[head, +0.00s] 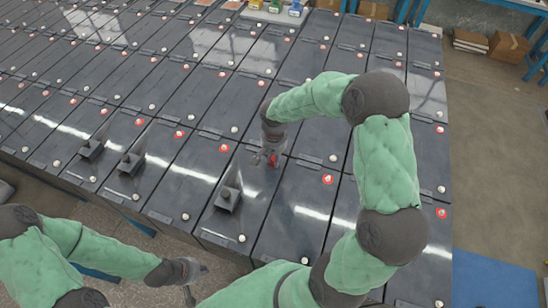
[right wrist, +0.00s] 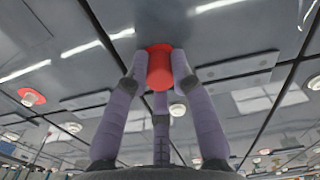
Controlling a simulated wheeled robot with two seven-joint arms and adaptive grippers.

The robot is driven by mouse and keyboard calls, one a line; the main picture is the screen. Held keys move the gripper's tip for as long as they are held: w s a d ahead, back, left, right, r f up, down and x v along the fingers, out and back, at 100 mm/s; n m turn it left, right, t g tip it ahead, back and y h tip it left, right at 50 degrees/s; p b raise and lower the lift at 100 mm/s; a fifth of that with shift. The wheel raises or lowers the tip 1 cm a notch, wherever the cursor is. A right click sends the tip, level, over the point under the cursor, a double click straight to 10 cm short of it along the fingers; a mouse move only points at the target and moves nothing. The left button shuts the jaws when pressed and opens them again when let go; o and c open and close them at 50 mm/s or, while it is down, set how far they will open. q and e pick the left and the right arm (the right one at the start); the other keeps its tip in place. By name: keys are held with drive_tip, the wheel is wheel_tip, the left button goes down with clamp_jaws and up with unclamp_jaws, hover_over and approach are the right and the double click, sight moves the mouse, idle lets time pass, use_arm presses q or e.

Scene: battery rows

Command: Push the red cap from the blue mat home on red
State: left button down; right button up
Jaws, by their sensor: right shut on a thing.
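My right gripper (head: 271,158) points down over the near row of dark batteries, its fingers closed around a red cap (right wrist: 160,76). In the right wrist view the cap sits between the fingertips, with a wider red edge (right wrist: 158,47) at its far end against the battery top. The cap is in line with the row's red terminals, such as one to its left (head: 223,148) and one to its right (head: 327,179). I cannot tell if it is fully seated. My left gripper (head: 196,281) is open and empty, low at the near edge.
White terminals dot the batteries. Small coloured bins (head: 275,6) stand at the far edge. A blue patch (head: 490,281) lies on the floor at right.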

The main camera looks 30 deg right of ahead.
drive_tip(key=o, duration=1.3)
drive_tip(key=shift+o, duration=0.2)
drive_tip(key=shift+r, duration=0.1)
drive_tip(key=shift+r+p, duration=2.1)
drive_tip(key=shift+r, duration=1.3)
